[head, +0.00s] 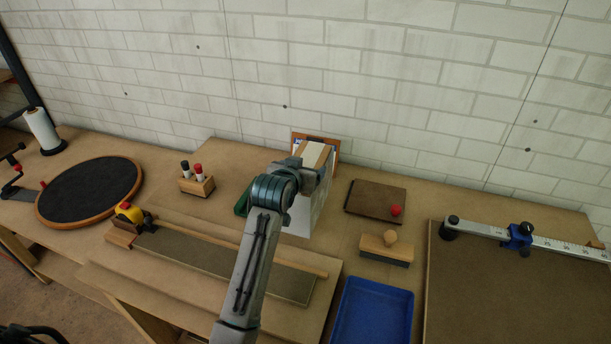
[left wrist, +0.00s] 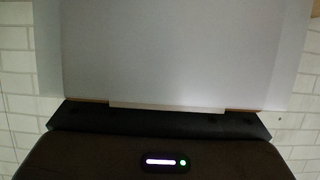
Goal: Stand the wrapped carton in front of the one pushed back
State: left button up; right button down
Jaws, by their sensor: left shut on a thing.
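A pale carton (head: 317,152) with a tan strip along its top stands upright near the wall, partly hidden by my left arm. My left gripper (head: 312,172) is shut on it; the fingers are mostly hidden behind the wrist. In the left wrist view the carton's flat pale face (left wrist: 170,50) fills the upper middle, against the dark gripper bar (left wrist: 160,122). Paler, see-through-looking margins show on both sides of that face. A second carton cannot be made out.
An orange-brown board (head: 333,143) stands behind the carton by the wall. A marker block (head: 197,186) is to the left. A brown board with a red knob (head: 375,198), a wooden-handled block (head: 387,249) and a blue tray (head: 372,310) lie to the right.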

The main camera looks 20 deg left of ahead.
pick_arm(q)
jog(key=shift+w+d, duration=0.25)
jog(key=shift+d, duration=0.05)
notch_tip(320, 180, down, 3)
jog(key=shift+f+p, duration=0.2)
jog(key=shift+p, duration=0.6)
jog(key=o, duration=1.8)
jog(key=shift+f, duration=0.15)
